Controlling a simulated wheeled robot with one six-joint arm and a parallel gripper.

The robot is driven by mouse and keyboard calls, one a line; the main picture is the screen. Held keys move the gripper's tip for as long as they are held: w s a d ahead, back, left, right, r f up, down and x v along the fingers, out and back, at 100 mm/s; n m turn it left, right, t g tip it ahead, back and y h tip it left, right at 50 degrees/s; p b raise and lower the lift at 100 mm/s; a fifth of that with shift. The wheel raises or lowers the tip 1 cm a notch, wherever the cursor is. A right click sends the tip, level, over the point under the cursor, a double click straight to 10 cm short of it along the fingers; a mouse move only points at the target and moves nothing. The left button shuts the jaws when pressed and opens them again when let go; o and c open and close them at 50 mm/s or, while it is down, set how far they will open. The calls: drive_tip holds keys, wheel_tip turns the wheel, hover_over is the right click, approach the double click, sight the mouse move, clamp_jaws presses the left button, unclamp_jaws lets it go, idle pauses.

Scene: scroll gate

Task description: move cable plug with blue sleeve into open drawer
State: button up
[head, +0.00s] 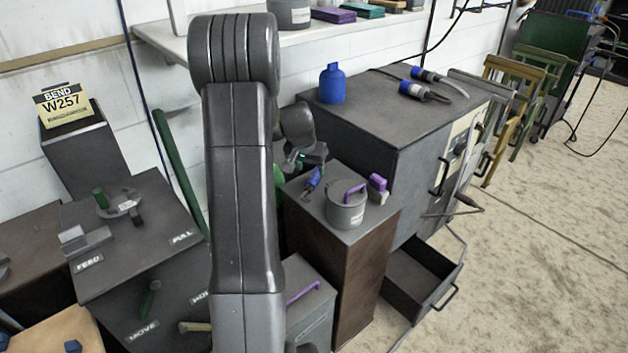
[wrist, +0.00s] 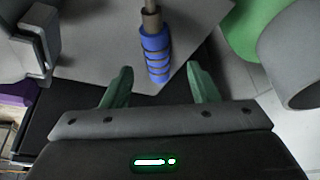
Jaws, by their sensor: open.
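A cable plug with a blue ribbed sleeve (head: 313,180) lies on top of the dark brown-sided pedestal, left of a grey lidded pot. In the wrist view the plug (wrist: 155,52) points toward my gripper, its blue end just beyond and between the fingertips. My gripper (head: 306,161) is just behind the plug in the head view, partly hidden by my arm. In the wrist view my gripper (wrist: 160,78) has its green fingers spread on either side of the plug's line, with nothing held. The open drawer (head: 425,281) sticks out low from the grey cabinet, and its visible floor is empty.
Two other blue-and-black plugs (head: 424,90) and a blue bottle (head: 331,84) are on the cabinet. Floor right of the drawer is clear.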

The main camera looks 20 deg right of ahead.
sight(314, 176)
drive_tip(key=shift+x, duration=2.65)
drive_tip(key=shift+s+d, duration=0.15)
clamp_jaws()
